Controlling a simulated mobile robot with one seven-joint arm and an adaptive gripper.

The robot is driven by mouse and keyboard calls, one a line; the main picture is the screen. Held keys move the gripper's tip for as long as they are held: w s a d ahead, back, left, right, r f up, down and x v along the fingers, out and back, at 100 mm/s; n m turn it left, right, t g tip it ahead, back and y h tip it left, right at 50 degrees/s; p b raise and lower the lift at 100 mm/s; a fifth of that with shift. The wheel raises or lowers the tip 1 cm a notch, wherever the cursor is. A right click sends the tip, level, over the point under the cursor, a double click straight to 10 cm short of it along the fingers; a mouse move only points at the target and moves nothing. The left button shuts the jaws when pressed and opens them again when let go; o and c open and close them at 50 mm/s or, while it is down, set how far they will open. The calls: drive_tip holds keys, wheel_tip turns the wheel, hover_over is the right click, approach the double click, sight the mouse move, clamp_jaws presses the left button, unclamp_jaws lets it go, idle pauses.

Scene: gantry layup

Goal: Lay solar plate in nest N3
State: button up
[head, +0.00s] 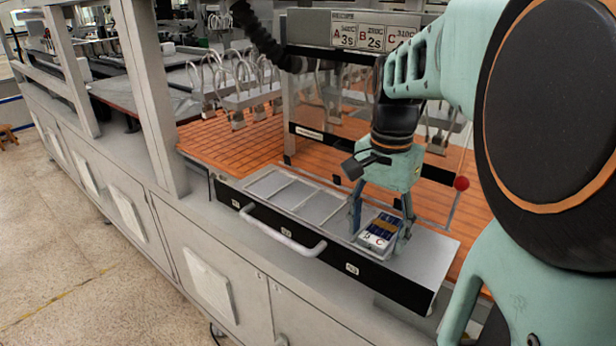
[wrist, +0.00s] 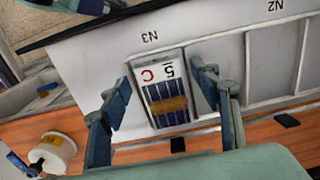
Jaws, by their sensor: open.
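The solar plate (head: 379,231) is a small dark blue panel with white lines, a tan band and a white end marked with a C. In the wrist view the solar plate (wrist: 166,95) lies in the tray pocket beside the N3 label (wrist: 150,37) and looks flat and roughly aligned with it. My gripper (head: 380,226) is over that pocket, pointing down. In the wrist view my gripper's (wrist: 160,88) fingers are spread on either side of the plate, with gaps visible. Whether the fingertips touch the tray is unclear.
The nest tray (head: 437,252) has a black front and a curved handle (head: 285,238). Empty pockets (head: 292,192) lie left of the plate. A red ball (head: 461,184) on a post stands behind right. A sign (head: 374,37) and an orange slatted surface (head: 235,140) are behind.

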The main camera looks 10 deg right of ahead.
sight(376, 238)
wheel_tip(376, 238, up, 8)
drive_tip(key=shift+f, duration=0.15)
drive_tip(key=shift+s, duration=0.1)
idle(0.4)
